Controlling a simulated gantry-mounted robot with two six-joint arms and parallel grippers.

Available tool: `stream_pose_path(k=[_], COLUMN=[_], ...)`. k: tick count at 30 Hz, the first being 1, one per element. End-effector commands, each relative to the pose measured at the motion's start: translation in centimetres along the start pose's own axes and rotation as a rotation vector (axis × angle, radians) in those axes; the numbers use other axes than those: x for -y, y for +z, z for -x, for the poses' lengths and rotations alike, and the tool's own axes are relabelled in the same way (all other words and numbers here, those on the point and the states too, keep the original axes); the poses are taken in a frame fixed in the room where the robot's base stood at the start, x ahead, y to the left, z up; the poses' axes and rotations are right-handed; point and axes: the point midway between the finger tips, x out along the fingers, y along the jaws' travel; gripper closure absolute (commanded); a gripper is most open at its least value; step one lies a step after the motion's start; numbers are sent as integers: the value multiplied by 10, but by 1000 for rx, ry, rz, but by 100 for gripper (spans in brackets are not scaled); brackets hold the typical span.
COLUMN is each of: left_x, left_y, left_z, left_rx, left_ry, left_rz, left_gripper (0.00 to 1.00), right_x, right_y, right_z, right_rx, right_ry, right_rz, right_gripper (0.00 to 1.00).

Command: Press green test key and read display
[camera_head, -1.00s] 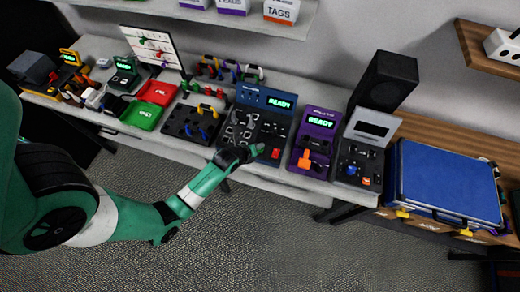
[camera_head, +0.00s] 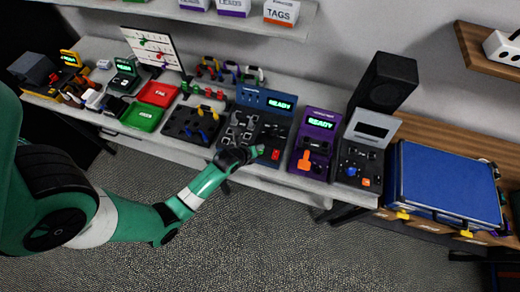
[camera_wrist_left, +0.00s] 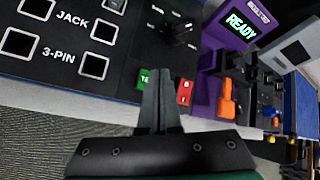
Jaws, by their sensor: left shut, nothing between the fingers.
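The blue test unit (camera_head: 266,97) stands on the bench with its display (camera_head: 280,103) lit and reading READY. Its dark panel carries a green key (camera_wrist_left: 144,78), partly hidden by my fingers in the left wrist view, and a red key (camera_wrist_left: 185,92) to the right of it. My left gripper (camera_head: 258,149) is shut and empty, its tips at the lower part of the panel beside the green key. In the left wrist view the fingertips (camera_wrist_left: 161,72) lie between the two keys; I cannot tell whether they touch the panel. My right gripper is not in view.
A purple unit (camera_head: 319,124) with an orange lever, also showing READY, stands close on the right. Beyond it are a grey unit (camera_head: 372,128) and a blue case (camera_head: 447,182). Red (camera_head: 158,93) and green (camera_head: 142,115) trays are on the left. The floor in front is clear.

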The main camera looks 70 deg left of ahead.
Motion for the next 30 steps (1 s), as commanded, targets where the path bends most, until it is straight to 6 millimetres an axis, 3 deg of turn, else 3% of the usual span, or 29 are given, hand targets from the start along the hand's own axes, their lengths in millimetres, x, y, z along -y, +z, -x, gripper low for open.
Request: stream_pose_path(k=[30], left_x=[-4], left_y=[-4], left_z=[-5], left_rx=[0], left_ry=[0], left_rz=[0], left_gripper=[100], right_x=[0], right_y=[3], right_z=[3], right_rx=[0], right_ry=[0], right_rz=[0], right_gripper=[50])
